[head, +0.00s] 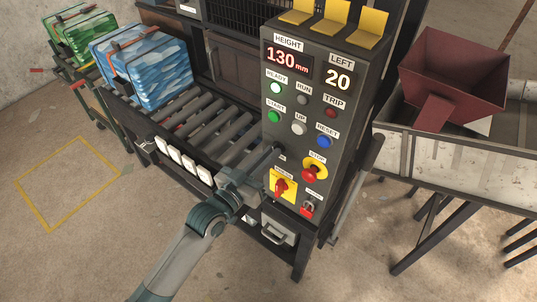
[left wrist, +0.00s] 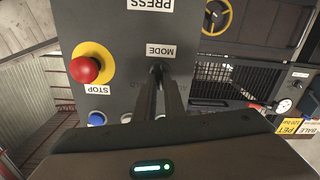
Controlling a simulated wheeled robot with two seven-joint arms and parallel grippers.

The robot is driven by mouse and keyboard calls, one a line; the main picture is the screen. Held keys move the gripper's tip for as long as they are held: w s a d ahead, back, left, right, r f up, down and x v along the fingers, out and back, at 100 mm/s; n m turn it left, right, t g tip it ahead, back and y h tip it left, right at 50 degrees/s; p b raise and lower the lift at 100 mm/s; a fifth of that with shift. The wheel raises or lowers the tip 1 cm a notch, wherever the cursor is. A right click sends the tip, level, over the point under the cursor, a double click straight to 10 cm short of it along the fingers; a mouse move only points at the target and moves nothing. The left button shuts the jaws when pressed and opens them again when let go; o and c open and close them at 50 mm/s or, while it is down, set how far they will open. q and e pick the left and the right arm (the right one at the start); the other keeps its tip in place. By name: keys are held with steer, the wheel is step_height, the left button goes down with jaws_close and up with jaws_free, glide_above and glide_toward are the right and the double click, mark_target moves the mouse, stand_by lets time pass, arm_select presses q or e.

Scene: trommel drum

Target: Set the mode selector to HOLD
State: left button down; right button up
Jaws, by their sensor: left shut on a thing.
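The control panel (head: 318,130) is a grey box with labelled lamps and buttons. The mode selector is a small dark knob below a MODE label (left wrist: 160,50), which appears upside down in the left wrist view. My left gripper (head: 277,150) reaches the panel's left side from the lower left. In the left wrist view its two dark fingers (left wrist: 158,72) are closed together at the knob. The fingers hide most of the knob, so I cannot tell which position it points to. My right gripper is not in view.
A red STOP button (head: 310,173) on yellow and a red rotary switch (head: 283,187) sit close by, right of and below my gripper. A roller conveyor (head: 215,125) carries a blue wrapped bale (head: 150,70). A red hopper (head: 445,75) stands right.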

arm_select(q)
steer(key=m, duration=0.5)
steer(key=m+p, duration=0.1)
steer(key=m, duration=0.5)
steer(key=shift+s+d, duration=0.15)
steer(key=shift+d, duration=0.05)
steer(key=shift+m, duration=0.3)
steer(key=c, duration=1.8)
jaws_free()
steer(key=shift+c, duration=0.2)
steer(key=shift+f, duration=0.1)
